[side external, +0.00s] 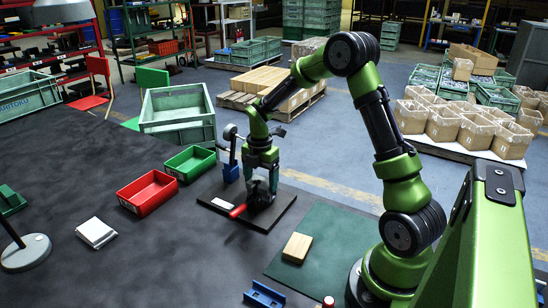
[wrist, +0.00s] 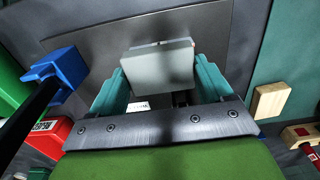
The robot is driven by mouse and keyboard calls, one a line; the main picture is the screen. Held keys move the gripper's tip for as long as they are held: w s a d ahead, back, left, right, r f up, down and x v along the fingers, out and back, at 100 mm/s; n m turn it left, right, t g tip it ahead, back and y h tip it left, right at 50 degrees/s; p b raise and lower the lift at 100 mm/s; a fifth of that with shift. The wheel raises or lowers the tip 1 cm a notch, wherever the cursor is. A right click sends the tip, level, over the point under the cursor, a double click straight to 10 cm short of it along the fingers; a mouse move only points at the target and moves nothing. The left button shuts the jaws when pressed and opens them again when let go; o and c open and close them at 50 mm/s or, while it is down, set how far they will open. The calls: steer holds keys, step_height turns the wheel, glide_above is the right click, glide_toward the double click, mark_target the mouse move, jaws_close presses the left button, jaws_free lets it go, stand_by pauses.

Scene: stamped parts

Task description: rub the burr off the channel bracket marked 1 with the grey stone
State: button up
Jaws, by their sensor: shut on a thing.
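My gripper (side external: 262,190) is low over the dark board on the bench, its jaws pointing down. In the wrist view my gripper (wrist: 165,85) is shut on a grey block, which looks like the grey stone (wrist: 158,65). The block spans the gap between the teal fingers. In the side view it is dark and mostly hidden by the jaws, so I cannot tell whether it touches anything. I cannot make out a bracket marked 1. A white label (side external: 222,204) and a red rod-like piece (side external: 237,211) lie beside the jaws on the board.
A blue stand with a gauge (side external: 231,170) rises close behind my gripper. Red (side external: 147,193) and green (side external: 190,164) bins stand to the left. A wooden block (side external: 297,247) lies on the green mat (side external: 325,232); a blue channel-shaped piece (side external: 263,293) is at the front.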

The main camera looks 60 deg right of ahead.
steer(key=shift+s+f, duration=0.15)
steer(key=shift+s, duration=1.3)
steer(key=shift+w, duration=0.15)
steer(key=shift+w+r, duration=0.2)
steer(key=shift+w, duration=2.2)
steer(key=shift+s+f, duration=0.15)
steer(key=shift+s, duration=1.85)
steer(key=shift+s+f, duration=0.15)
steer(key=shift+s, duration=0.45)
steer(key=shift+w+r, duration=0.1)
steer(key=shift+r, duration=3.55)
